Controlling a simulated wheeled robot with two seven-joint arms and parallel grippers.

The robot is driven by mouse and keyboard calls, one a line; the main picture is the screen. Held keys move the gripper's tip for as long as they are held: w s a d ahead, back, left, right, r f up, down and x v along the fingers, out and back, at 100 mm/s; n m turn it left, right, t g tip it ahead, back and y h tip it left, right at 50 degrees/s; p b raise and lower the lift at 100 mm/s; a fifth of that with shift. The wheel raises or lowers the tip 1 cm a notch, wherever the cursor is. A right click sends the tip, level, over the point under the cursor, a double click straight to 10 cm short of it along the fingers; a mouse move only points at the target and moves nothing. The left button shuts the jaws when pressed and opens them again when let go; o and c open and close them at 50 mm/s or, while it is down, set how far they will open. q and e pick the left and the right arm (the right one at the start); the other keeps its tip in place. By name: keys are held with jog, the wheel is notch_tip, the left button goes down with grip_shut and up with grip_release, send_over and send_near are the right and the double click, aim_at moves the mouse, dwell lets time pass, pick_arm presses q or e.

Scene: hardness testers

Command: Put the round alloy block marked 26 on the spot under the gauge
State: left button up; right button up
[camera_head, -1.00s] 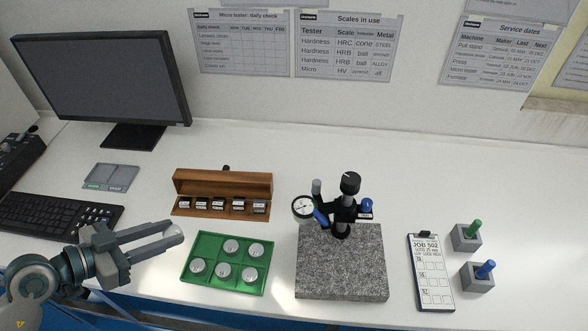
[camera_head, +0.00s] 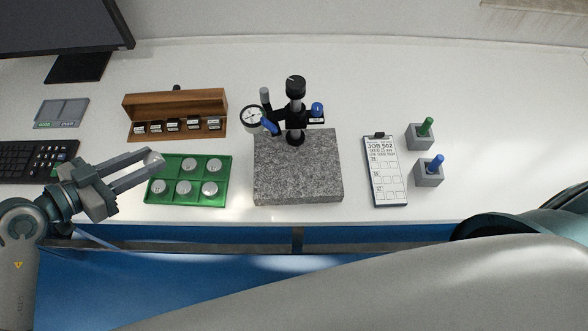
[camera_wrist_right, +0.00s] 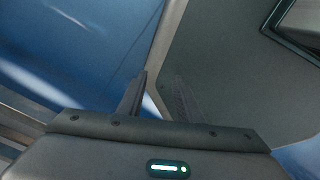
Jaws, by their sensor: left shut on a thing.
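My left gripper (camera_head: 150,166) is shut on a round metal block (camera_head: 154,160) at its fingertips, over the upper left corner of the green tray (camera_head: 221,203). The mark on the held block is too small to read. Several similar round blocks, such as one at the tray's upper right (camera_head: 213,165), sit in the tray. The gauge (camera_head: 252,117) has a white dial and hangs on a black stand above a grey granite base (camera_head: 298,175). The spot under it cannot be made out. My right gripper (camera_wrist_right: 155,75) shows in the right wrist view with its fingers apart and nothing between them.
A wooden box (camera_head: 175,104) with several small blocks stands behind the tray. A clipboard (camera_head: 384,172) and two grey holders with green (camera_head: 426,126) and blue (camera_head: 436,163) handles are to the right. A keyboard and monitor are at left. My right arm crosses the front.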

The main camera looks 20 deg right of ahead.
pick_arm(q)
jog(key=s+d+m+g, duration=0.1)
jog(key=s+d, duration=0.4)
jog(key=d, duration=0.4)
jog(key=s+d+m+g+h, duration=0.1)
jog(key=s+d+m+g, duration=0.1)
jog(key=s+d, duration=0.3)
jog(key=s+d+m+g+h+b, duration=0.1)
jog(key=s+d, duration=0.4)
jog(key=d, duration=0.8)
jog(key=shift+d+m+g, duration=0.2)
jog(key=shift+m+g, duration=0.1)
jog(key=shift+g, duration=0.1)
pick_arm(e)
jog(key=shift+s+d+f, duration=0.1)
jog(key=shift+d+f, duration=0.35)
jog(key=shift+f, duration=0.2)
jog(key=shift+a, duration=0.15)
pick_arm(q)
send_over(291, 174)
notch_tip(291, 174, down, 7)
jog(key=shift+r, duration=0.1)
pick_arm(e)
jog(key=shift+d+r, duration=0.2)
jog(key=shift+d, duration=0.1)
